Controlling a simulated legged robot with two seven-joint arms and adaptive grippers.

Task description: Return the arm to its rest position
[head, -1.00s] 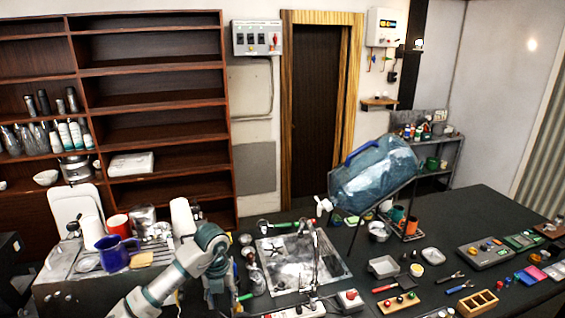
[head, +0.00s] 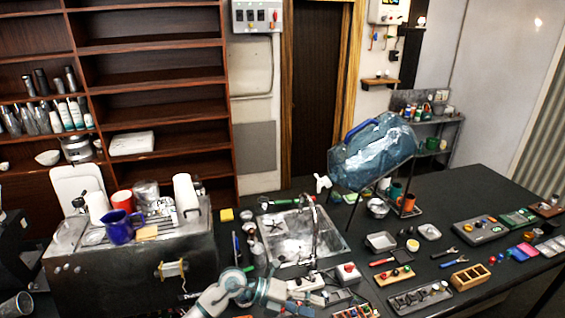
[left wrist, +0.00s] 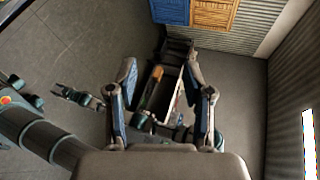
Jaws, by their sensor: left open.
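My left arm (head: 228,290), white and teal, is bent low at the bottom middle of the head view, in front of the counter. Its gripper cannot be made out there. In the left wrist view my left gripper (left wrist: 163,95) is open, its two fingers spread wide apart with nothing held between them. Beyond the fingers, lower down, an open box-like thing with an orange-brown item shows over the grey floor. A small jointed part of mine at the left (left wrist: 80,97) looks like my right gripper; its fingers are too small to read.
The black counter (head: 470,215) carries a blue water jug (head: 372,155) on a stand, a metal sink tray (head: 330,240), a wooden box (head: 470,277) and small tools. The wrist view shows open floor (left wrist: 75,45).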

